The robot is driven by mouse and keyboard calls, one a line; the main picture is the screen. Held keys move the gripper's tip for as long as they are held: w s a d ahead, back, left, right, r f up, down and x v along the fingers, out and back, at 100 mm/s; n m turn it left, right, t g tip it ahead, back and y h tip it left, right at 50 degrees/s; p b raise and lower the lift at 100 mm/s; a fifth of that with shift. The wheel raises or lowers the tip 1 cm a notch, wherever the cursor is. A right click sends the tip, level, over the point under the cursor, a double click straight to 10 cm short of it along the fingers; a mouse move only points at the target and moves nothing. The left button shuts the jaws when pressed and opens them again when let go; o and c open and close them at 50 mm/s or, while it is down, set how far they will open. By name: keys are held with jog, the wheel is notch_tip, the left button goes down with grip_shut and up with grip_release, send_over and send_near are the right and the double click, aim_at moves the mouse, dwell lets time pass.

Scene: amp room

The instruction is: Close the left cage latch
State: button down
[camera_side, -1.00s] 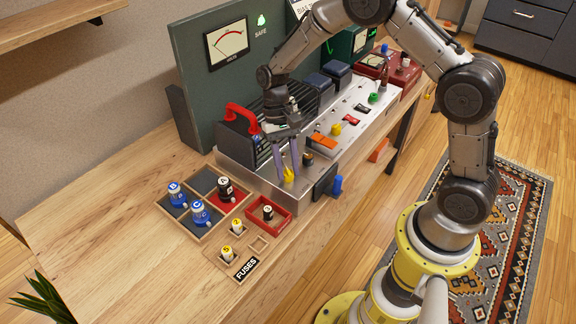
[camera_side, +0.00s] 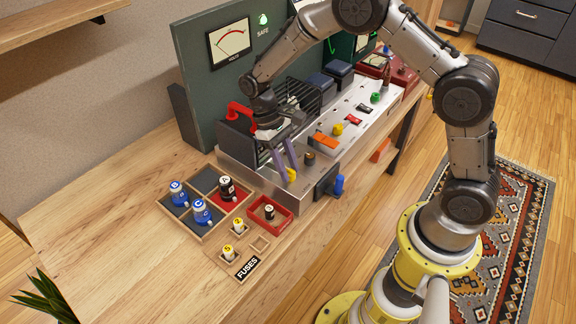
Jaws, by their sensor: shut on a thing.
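The amp (camera_side: 215,159) is a long metal chassis along the bench, with a dark slatted cage (camera_side: 300,92) at its left end. A red handle (camera_side: 238,108) stands at the cage's left; my wrist covers part of it. My gripper (camera_side: 286,167) points down at the front of the cage, its two purple-grey fingers shut on a small yellow piece (camera_side: 292,176) near the chassis's front left. This yellow piece may be the left cage latch; its shape and seat are mostly hidden by the fingers.
A dark plate with a blue knob (camera_side: 338,184) juts from the front. A fuse tray (camera_side: 207,238) lies left; bare bench (camera_side: 110,215) is beyond it.

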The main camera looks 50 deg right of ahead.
dwell(0.3)
jog(key=c, duration=0.5)
grip_release()
jog(key=shift+c, duration=0.2)
jog(key=v, duration=1.4)
jog(key=shift+s, duration=0.1)
